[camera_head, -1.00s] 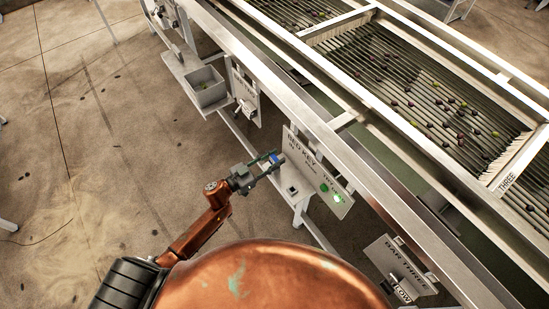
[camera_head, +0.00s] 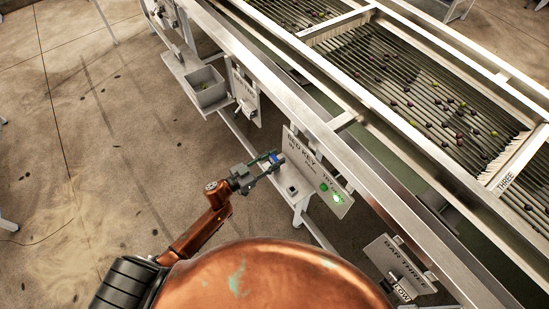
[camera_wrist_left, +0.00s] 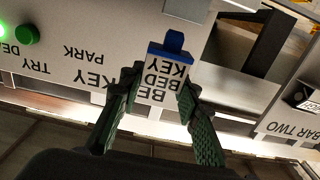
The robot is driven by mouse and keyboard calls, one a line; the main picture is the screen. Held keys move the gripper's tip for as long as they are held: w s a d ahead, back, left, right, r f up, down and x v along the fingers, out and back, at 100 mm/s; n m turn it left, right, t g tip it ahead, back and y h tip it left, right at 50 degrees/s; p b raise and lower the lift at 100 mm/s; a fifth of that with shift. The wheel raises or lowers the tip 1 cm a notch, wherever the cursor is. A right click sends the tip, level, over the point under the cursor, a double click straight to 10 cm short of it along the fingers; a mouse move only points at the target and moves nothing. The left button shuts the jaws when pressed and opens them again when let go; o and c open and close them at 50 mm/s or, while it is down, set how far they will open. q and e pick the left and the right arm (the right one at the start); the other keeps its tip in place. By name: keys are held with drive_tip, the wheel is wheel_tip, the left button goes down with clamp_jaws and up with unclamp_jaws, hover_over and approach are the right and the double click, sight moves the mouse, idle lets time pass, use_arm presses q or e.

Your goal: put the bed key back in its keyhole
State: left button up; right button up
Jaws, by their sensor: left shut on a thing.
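The bed key has a white tag (camera_wrist_left: 163,78) lettered "BED KEY" and a blue end (camera_wrist_left: 173,42). In the left wrist view it sits between the green-padded fingers of my left gripper (camera_wrist_left: 157,105), which is shut on it. In the head view my left gripper (camera_head: 272,165) is at the left part of the grey BED KEY panel (camera_head: 314,178), with a bit of blue showing between the fingers. The keyhole is hidden behind the key and gripper. I cannot tell whether the key touches the panel. My right gripper is not in view.
A green button (camera_head: 323,187) and a lit green lamp (camera_head: 337,197) sit on the panel's right side. A small bracket (camera_head: 292,190) juts out below the panel. The BAR THREE plate (camera_head: 399,265) stands to the right and a grey bin (camera_head: 207,90) to the left.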

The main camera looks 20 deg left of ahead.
use_arm(q)
drive_tip(key=shift+f+b, duration=0.65)
drive_tip(key=shift+f, duration=0.8)
drive_tip(key=o, duration=1)
drive_tip(key=shift+c, duration=0.2)
drive_tip(key=v, duration=1.2)
